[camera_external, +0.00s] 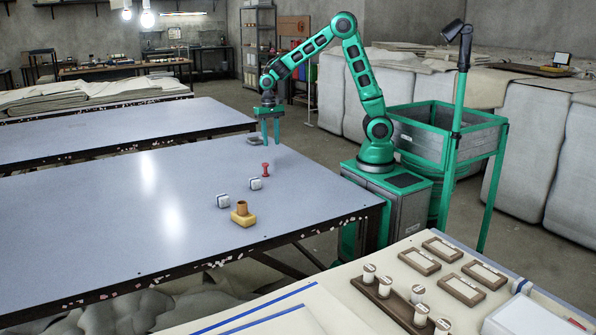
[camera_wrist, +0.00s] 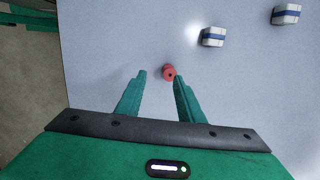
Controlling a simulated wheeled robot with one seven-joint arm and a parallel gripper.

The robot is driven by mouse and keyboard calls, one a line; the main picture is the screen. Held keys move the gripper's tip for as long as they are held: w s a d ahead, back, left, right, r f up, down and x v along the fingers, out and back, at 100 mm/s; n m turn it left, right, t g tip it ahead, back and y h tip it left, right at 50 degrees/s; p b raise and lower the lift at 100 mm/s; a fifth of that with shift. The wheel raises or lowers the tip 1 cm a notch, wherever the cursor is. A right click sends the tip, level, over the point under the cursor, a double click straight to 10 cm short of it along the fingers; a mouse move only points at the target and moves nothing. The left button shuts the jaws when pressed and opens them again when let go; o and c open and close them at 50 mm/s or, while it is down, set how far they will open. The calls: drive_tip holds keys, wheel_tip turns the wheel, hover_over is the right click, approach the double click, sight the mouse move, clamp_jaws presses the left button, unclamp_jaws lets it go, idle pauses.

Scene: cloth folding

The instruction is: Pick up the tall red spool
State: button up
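The tall red spool (camera_external: 265,169) stands upright on the blue-grey table in the external view. In the wrist view the red spool (camera_wrist: 169,72) is seen from above, just past the fingertips and closer to the right one. My gripper (camera_external: 270,143) is above the table, behind the spool in the external view. In the wrist view my gripper (camera_wrist: 161,75) has its two green fingers apart with nothing between them. The spool does not appear to be held.
Two white blocks with dark bands (camera_external: 223,201) (camera_external: 255,184) and a yellow-based brown spool (camera_external: 243,214) stand on the table (camera_external: 100,215) nearby. The left part of the table is clear.

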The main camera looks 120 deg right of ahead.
sight(265, 164)
drive_tip(key=shift+m, duration=0.9)
drive_tip(key=w+f, duration=0.1)
drive_tip(key=f, duration=0.3)
drive_tip(key=w+f, duration=0.1)
drive_tip(key=f, duration=0.4)
drive_tip(key=w+d+f, duration=0.1)
drive_tip(key=f, duration=0.3)
drive_tip(key=shift+f, duration=0.4)
drive_tip(key=c, duration=0.8)
